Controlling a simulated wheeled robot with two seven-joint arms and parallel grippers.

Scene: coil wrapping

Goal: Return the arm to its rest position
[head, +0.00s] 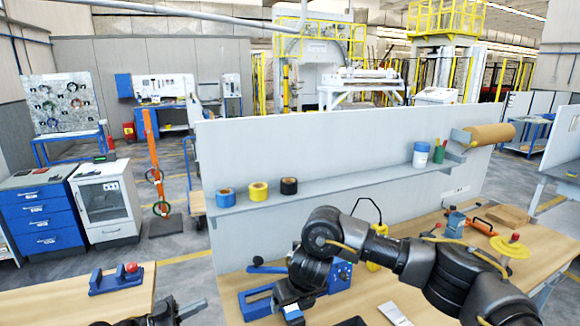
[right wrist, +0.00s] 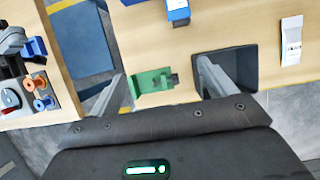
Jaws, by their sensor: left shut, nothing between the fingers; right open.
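My left gripper (head: 185,311) shows at the bottom edge of the head view, left of centre, with its fingers shut and nothing between them. Most of my left arm is out of the picture. My right arm (head: 400,258) comes in from the lower right and reaches across above the wooden workbench (head: 365,290). My right gripper (right wrist: 163,90) is open in the right wrist view, its two fingers wide apart. A green holder (right wrist: 152,82) shows between the fingers, lying on the bench below; nothing is gripped.
Blue (head: 225,198), yellow (head: 259,191) and black (head: 289,186) tape rolls stand on the shelf behind the bench. A blue device (head: 339,276) stands close to my right arm. A dark bin (right wrist: 235,52) sits at the bench edge. A left table carries a blue vise (head: 116,279).

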